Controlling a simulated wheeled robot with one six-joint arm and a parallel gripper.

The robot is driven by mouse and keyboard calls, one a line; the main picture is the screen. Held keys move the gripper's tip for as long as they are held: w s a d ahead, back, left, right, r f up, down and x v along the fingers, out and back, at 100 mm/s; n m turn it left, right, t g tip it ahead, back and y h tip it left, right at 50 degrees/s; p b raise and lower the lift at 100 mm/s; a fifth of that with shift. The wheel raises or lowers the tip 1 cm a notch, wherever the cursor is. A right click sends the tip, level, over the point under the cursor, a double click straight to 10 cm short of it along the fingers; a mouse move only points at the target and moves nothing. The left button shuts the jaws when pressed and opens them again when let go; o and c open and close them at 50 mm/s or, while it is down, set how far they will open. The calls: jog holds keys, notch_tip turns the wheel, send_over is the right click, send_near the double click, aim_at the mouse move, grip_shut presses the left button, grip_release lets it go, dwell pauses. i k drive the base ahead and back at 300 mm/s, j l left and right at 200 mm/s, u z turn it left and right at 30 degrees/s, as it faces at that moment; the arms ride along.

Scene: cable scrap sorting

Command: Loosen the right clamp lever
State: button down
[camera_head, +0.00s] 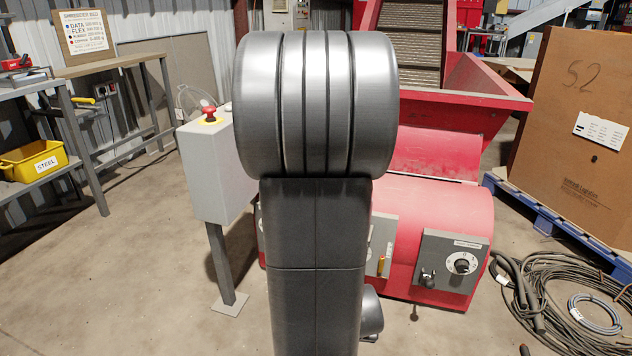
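A red machine (440,208) with a rounded housing stands behind my arm. On its right front is a grey panel (451,290) with a round dial (463,263) and a black knob or lever (428,278) at the lower left. An orange handle (381,265) shows on another grey plate (386,235), partly hidden by my arm. I cannot tell for sure which of these is the right clamp lever. My arm fills the middle of the view and hides the machine's centre. My gripper does not show.
A grey control box (218,172) with a red emergency button (209,112) stands on a post at left. Black cables (560,305) lie coiled on the floor at right, before a blue pallet (560,222) with a large carton (580,130). The left floor is clear.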

aim_at(429, 283)
jog(key=i+l, duration=0.3)
jog(key=i, duration=0.15)
jog(key=i+l+z, duration=0.15)
jog(key=i+l, duration=0.15)
jog(key=i, duration=0.2)
